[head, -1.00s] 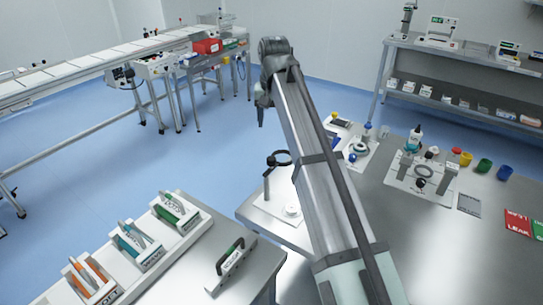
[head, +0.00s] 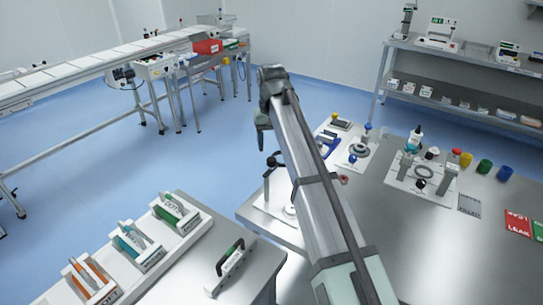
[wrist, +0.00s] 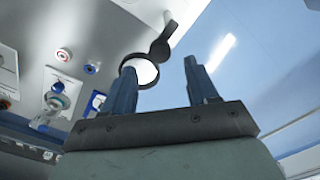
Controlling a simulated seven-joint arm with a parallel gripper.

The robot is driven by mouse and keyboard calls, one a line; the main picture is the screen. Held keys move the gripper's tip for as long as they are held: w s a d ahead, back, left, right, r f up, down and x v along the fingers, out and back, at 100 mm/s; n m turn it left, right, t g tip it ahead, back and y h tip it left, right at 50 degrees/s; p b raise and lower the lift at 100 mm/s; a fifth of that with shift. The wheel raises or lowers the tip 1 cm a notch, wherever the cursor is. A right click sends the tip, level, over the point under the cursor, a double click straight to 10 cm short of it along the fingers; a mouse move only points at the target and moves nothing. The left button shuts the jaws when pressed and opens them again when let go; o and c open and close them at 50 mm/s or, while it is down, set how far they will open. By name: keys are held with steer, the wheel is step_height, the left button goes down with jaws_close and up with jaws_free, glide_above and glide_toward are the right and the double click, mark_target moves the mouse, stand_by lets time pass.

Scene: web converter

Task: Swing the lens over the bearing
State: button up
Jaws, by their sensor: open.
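The lens (wrist: 141,72) is a round pane in a black ring on a short black arm. In the wrist view it lies just beyond my left fingertip, which overlaps its rim; I cannot tell whether they touch. In the head view the lens stand's thin post (head: 267,188) rises from a white base, and the lens is partly hidden by my arm. My gripper (wrist: 159,64) is open, with nothing between its fingers. A round white piece (head: 290,210) sits on the base, partly behind my arm. I cannot tell whether it is the bearing.
A plate with a grey ring (head: 425,173) and posts stands on the bench to the right, near coloured cups (head: 484,166). Labelled holders with tools (head: 137,245) and a black-handled tool (head: 230,258) are at the front left. Blue floor (head: 200,150) lies open beyond the bench.

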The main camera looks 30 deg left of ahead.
mark_target(271, 159)
steer(key=shift+f, duration=2.7)
steer(key=shift+c, duration=0.2)
jaws_close()
